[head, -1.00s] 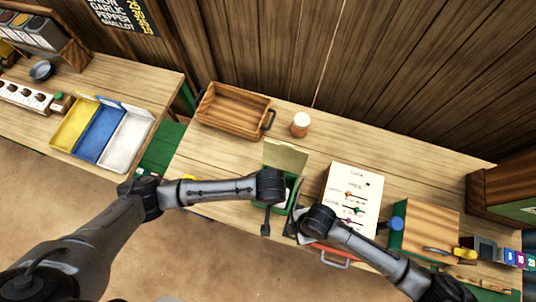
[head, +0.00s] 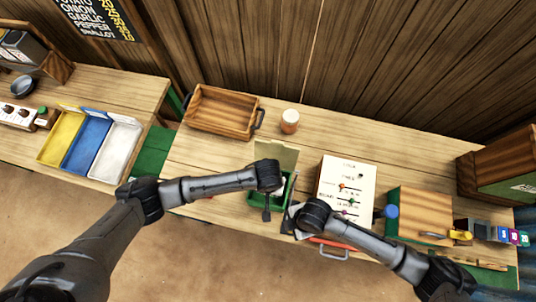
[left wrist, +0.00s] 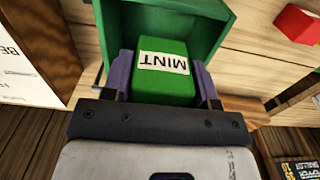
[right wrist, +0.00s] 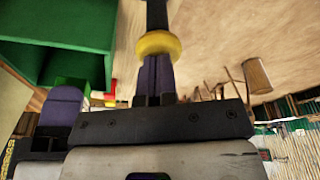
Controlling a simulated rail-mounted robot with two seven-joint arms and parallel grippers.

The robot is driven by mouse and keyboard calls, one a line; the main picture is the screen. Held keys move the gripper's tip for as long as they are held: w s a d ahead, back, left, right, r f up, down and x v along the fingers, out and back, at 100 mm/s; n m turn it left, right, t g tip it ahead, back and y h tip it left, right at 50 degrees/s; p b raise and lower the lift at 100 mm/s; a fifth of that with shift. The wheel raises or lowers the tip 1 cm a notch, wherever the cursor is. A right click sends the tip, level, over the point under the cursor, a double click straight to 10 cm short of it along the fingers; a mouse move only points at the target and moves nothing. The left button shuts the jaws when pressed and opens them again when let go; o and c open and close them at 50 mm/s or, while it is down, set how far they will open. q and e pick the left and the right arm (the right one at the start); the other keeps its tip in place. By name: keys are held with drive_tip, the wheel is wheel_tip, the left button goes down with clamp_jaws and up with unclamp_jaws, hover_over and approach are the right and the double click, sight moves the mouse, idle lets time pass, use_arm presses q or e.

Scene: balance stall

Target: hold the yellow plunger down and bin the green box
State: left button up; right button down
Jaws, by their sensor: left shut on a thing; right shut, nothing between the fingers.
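The green box (left wrist: 165,82), labelled MINT, is between the purple fingers of my left gripper (left wrist: 165,92), which is shut on it. It is at the opening of a green open-topped container (left wrist: 168,28), also in the head view (head: 254,201) with a pale flap raised behind it. I cannot tell whether the box touches its bottom. The yellow plunger (right wrist: 158,44) shows in the right wrist view as a yellow ring on a dark shaft. My right gripper (right wrist: 156,78) is shut and empty, its fingertips against or just at the ring. The plunger is hidden in the head view.
A white sheet panel (head: 345,180) with coloured sliders stands right of the container. Yellow (head: 62,135), blue (head: 88,145) and white (head: 114,156) bins stand on the left table. Free tabletop lies between jar and container.

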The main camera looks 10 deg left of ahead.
use_arm(q)
drive_tip(key=o, duration=1)
drive_tip(key=shift+o, duration=0.2)
wheel_tip(320, 180, up, 12)
drive_tip(key=shift+r, duration=0.1)
wheel_tip(320, 180, up, 10)
drive_tip(key=p, duration=1)
drive_tip(key=shift+r+p, duration=0.2)
drive_tip(key=shift+p, duration=0.1)
use_arm(e)
drive_tip(key=s+a+v, duration=0.1)
drive_tip(key=a+v, duration=0.1)
drive_tip(key=v, duration=0.7)
drive_tip(key=shift+r, duration=0.7)
